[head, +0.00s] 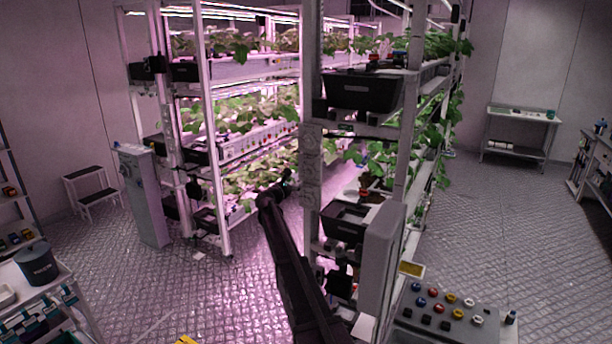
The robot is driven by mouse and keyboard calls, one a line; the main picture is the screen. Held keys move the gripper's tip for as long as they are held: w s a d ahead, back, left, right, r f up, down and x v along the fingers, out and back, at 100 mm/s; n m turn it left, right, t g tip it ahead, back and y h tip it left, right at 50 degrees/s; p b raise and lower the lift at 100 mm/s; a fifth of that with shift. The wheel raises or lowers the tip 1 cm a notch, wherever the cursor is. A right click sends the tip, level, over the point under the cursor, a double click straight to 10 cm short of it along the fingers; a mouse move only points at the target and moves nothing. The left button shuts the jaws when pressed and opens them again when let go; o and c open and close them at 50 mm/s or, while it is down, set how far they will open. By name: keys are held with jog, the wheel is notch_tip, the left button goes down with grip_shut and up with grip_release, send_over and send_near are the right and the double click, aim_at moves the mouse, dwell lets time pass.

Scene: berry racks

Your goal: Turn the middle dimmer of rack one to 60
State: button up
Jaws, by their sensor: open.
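A narrow pale panel (311,166) is fixed upright on the front post of the nearer berry rack (409,130). Round shapes that look like dimmer knobs sit one above another on it. They are too small to read a setting or a rack number. My dark gripper (288,180) is just left of the panel, near its middle to lower part. It is open, with nothing seen between its fingers. A small gap to the panel seems to show, but I cannot tell the depth.
A second berry rack (205,120) stands to the left, with a grey cabinet (143,196) beside it. A grey box (380,262) stands right of my arm, near a button console (445,310). Open floor (490,220) lies to the right.

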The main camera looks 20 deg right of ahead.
aim_at(306, 173)
jog(key=x, duration=0.9)
jog(key=shift+d, duration=0.2)
grip_shut()
